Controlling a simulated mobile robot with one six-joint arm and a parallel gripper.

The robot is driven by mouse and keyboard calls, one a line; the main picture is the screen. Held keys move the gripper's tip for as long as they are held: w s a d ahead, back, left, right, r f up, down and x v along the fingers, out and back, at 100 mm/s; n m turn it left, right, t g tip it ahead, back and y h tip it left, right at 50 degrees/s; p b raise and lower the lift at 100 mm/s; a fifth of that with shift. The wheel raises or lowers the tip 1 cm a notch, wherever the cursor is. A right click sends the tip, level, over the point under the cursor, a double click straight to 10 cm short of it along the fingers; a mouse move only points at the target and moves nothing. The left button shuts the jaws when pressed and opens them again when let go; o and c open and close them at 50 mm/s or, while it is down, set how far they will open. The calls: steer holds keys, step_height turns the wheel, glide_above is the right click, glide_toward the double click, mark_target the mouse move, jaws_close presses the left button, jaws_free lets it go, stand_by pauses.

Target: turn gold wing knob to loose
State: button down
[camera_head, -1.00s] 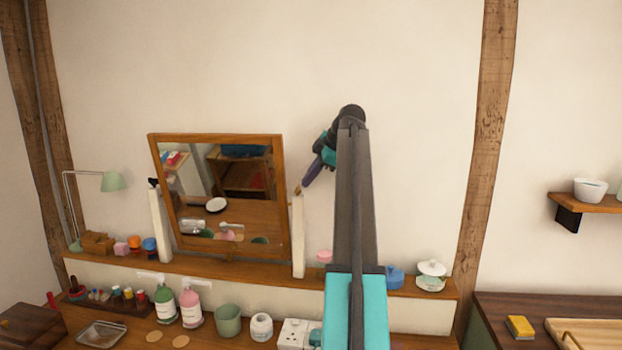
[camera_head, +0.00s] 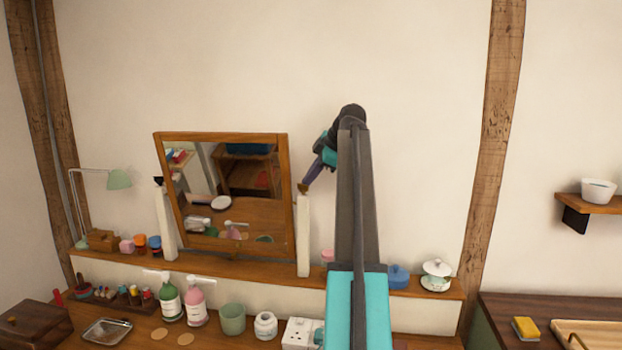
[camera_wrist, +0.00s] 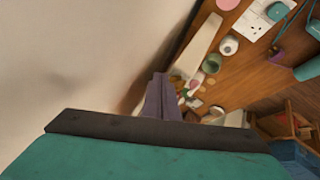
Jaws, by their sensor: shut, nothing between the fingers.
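The gold wing knob (camera_head: 303,188) is a small dark gold piece on top of the white right-hand post (camera_head: 303,235) of the tilting mirror (camera_head: 222,195). My gripper (camera_head: 307,183) has purple fingers that slant down to the left, with their tips right at the knob. I cannot tell whether they touch it. The fingers are shut with nothing held between them. The knob cannot be made out there.
A black knob (camera_head: 158,181) tops the left post. Bottles and cups crowd the table. The wall beside my arm is bare.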

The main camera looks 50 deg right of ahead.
steer(key=shift+r, duration=0.15)
steer(key=b+v, duration=0.2)
steer(key=v, duration=1.1)
steer(key=shift+s+r, duration=0.2)
steer(key=shift+s, duration=0.05)
